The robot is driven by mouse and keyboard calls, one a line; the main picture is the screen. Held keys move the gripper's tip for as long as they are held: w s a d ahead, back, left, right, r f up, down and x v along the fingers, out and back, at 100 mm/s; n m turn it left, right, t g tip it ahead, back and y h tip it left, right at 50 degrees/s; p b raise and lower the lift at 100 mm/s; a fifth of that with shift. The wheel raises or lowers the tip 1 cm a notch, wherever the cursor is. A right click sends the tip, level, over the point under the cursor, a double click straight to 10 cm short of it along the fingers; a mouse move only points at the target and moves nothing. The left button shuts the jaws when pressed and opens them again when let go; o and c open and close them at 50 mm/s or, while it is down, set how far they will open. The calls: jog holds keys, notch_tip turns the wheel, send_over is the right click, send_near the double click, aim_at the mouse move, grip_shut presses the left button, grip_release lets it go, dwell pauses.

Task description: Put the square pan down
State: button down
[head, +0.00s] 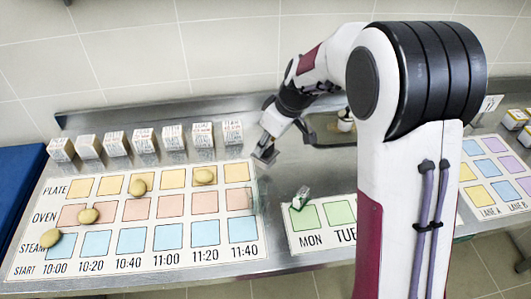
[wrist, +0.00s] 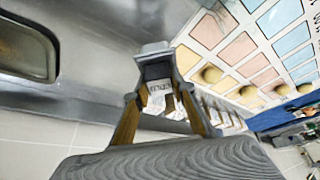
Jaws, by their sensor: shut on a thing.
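My gripper (head: 265,155) is low over the steel counter, just right of the PLATE row of the schedule board. In the wrist view its fingers come together at a small grey blocky end (wrist: 155,62). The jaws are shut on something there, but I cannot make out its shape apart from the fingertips. A dark-rimmed pan with rounded corners (wrist: 25,50) shows at the left edge of the wrist view, cut off by the frame. It appears apart from the fingertips. In the head view a dark rim (head: 312,137) lies behind my arm, partly hidden.
Several white lettered boxes (head: 173,137) stand in a row along the back. The schedule board (head: 150,265) holds several yellow lumps (head: 139,187). A small green and white item (head: 301,197) is on the MON board (head: 312,241). Bare counter lies between the two boards.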

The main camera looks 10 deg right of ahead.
aim_at(265, 153)
jog(key=shift+f, duration=1.85)
jog(key=shift+f, duration=0.1)
jog(key=c, duration=1.7)
grip_release()
jog(key=v, duration=1.2)
